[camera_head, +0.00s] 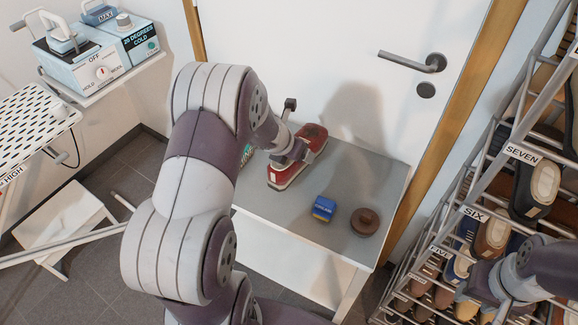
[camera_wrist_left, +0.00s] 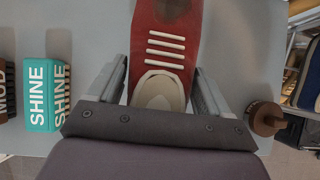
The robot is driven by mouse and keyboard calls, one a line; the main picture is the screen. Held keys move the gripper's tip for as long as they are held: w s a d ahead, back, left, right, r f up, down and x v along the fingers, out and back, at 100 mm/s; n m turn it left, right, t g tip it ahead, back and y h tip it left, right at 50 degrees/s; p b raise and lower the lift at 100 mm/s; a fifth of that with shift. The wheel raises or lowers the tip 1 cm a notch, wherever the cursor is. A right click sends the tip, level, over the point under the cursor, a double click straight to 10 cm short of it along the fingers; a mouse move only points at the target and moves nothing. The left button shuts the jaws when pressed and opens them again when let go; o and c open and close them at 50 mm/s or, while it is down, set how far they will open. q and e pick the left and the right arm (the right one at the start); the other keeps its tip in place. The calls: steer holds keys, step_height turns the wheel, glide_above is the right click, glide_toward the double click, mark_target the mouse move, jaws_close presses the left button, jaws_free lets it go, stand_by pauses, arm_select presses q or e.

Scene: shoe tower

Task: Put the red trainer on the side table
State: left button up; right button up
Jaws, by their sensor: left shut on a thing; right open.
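The red trainer (camera_head: 309,143), with a white sole and pale laces, is at the back of the grey side table (camera_head: 345,165), near the white door. It looks level at the tabletop; I cannot tell whether its sole touches. My left gripper (camera_head: 294,152) is shut on it. In the left wrist view the fingers (camera_wrist_left: 161,82) stand on both sides of the trainer (camera_wrist_left: 166,45) near its pale toe. My left arm hides part of the table's left side. My right gripper (camera_head: 478,285) is open, low at the right by the shoe rack.
On the table are a blue box (camera_head: 324,208), a round brown item (camera_head: 365,222) and a teal SHINE box (camera_wrist_left: 45,95), mostly hidden in the head view. The table's front middle is bare. A rack (camera_head: 522,152) with several shoes stands right; an ironing board (camera_head: 35,125) left.

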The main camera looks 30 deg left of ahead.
arm_select(q)
steer(key=shift+a+f+b, duration=0.3)
steer(key=shift+f, duration=0.55)
steer(key=shift+a+f+b, duration=0.25)
steer(key=shift+f+b, duration=0.05)
steer(key=shift+f, duration=0.55)
steer(key=shift+a+f+b, duration=0.3)
steer(key=shift+f, duration=0.55)
steer(key=shift+f, duration=0.1)
steer(key=o, duration=1.2)
steer(key=shift+c, duration=0.2)
steer(key=shift+r, duration=0.25)
steer(key=p+v, duration=0.3)
steer(key=v, duration=0.8)
steer(key=shift+s+r, duration=0.15)
steer(key=s+d+r+m+g, duration=0.1)
steer(key=s+d+m, duration=0.5)
steer(key=m, duration=1.1)
steer(key=s+d+r+m+g, duration=0.2)
steer(key=s+d+m+g, duration=0.2)
steer(key=m, duration=1.4)
steer(key=s+d, duration=0.2)
steer(key=s, duration=0.1)
steer(key=shift+d+m+g+y, duration=0.3)
